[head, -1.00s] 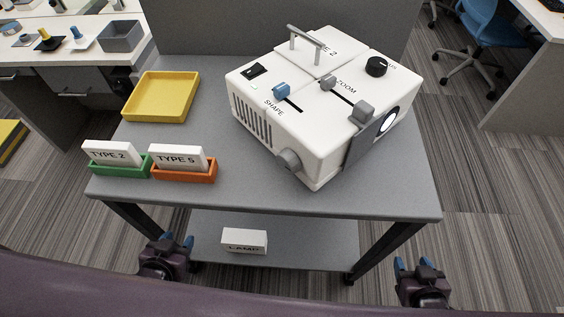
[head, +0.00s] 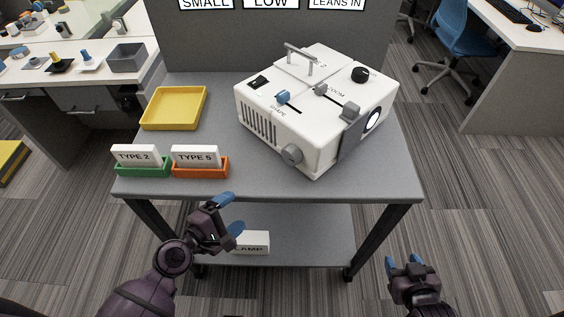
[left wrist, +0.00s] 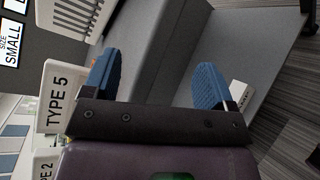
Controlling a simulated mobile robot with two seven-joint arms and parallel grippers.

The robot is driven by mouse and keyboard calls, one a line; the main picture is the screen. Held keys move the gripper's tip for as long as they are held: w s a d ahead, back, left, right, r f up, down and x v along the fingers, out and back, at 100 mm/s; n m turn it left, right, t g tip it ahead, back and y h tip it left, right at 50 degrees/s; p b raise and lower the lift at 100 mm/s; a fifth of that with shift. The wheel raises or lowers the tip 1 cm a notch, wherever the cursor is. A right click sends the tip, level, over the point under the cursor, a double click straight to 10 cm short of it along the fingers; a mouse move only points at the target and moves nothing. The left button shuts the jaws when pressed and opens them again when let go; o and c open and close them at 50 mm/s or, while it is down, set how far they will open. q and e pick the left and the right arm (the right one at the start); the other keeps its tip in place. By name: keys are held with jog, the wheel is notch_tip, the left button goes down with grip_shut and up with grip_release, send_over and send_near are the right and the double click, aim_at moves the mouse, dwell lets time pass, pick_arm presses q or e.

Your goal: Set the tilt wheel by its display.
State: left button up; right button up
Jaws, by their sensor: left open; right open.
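A white projector-like device (head: 310,128) stands on the grey cart top. No tilt display is readable. My left gripper (head: 230,214) is open and empty, in front of the cart's near edge, lower and to the left of the knob. In the left wrist view its blue fingers (left wrist: 157,80) are wide apart, with the device's vented side (left wrist: 76,14) at the top left. My right gripper (head: 403,262) is open and empty, low at the right, away from the cart.
A yellow tray (head: 148,122) lies on the cart at the left. TYPE 2 (head: 136,153) and TYPE 5 (head: 195,154) blocks stand in green and orange holders. A lamp box (head: 254,243) lies on the lower shelf. Signs (head: 270,4) read SMALL, LOW, LEANS IN.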

aim_at(287, 159)
pick_arm(q)
jog(key=w+d+r+n+h+p, duration=0.1)
jog(key=w+d+r+n, duration=0.1)
jog(key=w+d+n, duration=0.1)
jog(key=w+d+r+n+h, duration=0.1)
jog(key=w+d+r+n, duration=0.2)
jog(key=d, duration=0.1)
jog(key=w+d+r+n+h+p, duration=0.1)
jog(key=w+d+r+n+h, duration=0.1)
jog(key=w+d+n, duration=0.1)
jog(key=shift+w+d+r+p, duration=0.1)
jog(key=shift+w+d+p, duration=0.1)
jog(key=shift+d, duration=0.25)
jog(key=shift+w+d+r+p, duration=0.1)
jog(key=shift+w+d, duration=0.05)
jog(key=shift+d, duration=0.25)
jog(key=shift+w+d+f, duration=0.1)
jog(key=shift+w+d, duration=0.35)
jog(key=shift+d, duration=0.1)
jog(key=shift+c, duration=0.8)
jog(key=c, duration=0.8)
